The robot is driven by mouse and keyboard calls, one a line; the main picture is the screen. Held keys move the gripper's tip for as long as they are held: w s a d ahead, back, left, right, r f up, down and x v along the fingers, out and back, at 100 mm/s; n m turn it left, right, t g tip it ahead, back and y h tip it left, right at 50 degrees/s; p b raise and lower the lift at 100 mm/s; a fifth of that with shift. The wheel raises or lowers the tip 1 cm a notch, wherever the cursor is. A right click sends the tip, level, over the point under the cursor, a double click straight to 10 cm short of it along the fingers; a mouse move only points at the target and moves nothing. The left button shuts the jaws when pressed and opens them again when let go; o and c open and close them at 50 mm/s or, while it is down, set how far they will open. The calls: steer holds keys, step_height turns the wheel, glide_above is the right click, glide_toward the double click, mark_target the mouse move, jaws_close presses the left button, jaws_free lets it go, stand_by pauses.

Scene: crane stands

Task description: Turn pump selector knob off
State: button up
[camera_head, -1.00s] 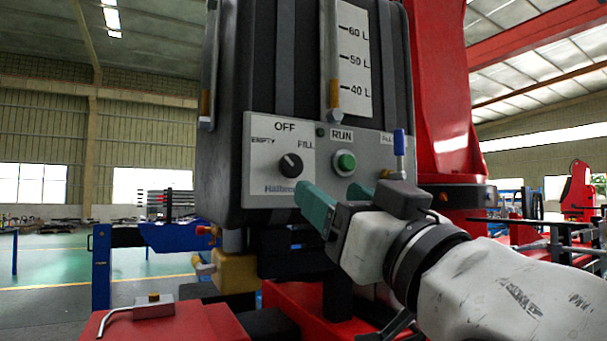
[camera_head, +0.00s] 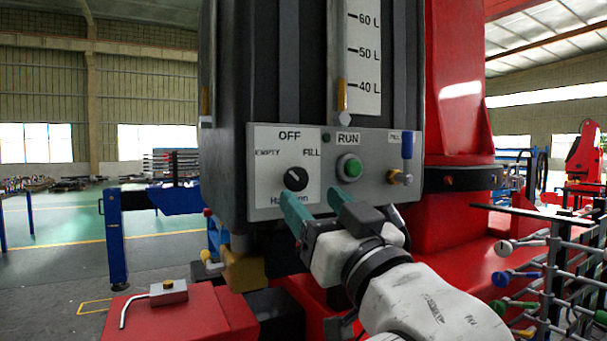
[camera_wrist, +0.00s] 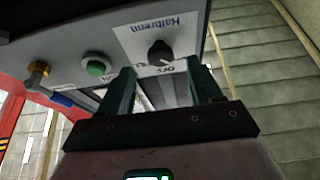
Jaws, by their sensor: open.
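The pump selector knob (camera_head: 296,179) is a small round black knob on a white label plate marked OFF at the top, EMPTY at left and FILL at right. Its pointer direction is too small to read surely. My gripper (camera_head: 311,200), with two green fingers, is open and empty just below and to the right of the knob in the head view. In the wrist view, where the panel appears upside down, the knob (camera_wrist: 160,52) shows between and beyond the fingertips (camera_wrist: 160,68). The fingers appear apart from it.
A green RUN button (camera_head: 349,167) sits right of the knob, with a blue-handled valve (camera_head: 407,150) farther right. Below are a brass fitting (camera_head: 243,268) and a red base with a small box and lever (camera_head: 168,292). A rack with coloured knobs (camera_head: 560,280) stands at right.

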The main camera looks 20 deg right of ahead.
mark_target(298, 184)
steer(key=shift+p+x, duration=0.35)
steer(key=shift+x, duration=1.8)
steer(key=shift+r, duration=0.1)
steer(key=c, duration=1)
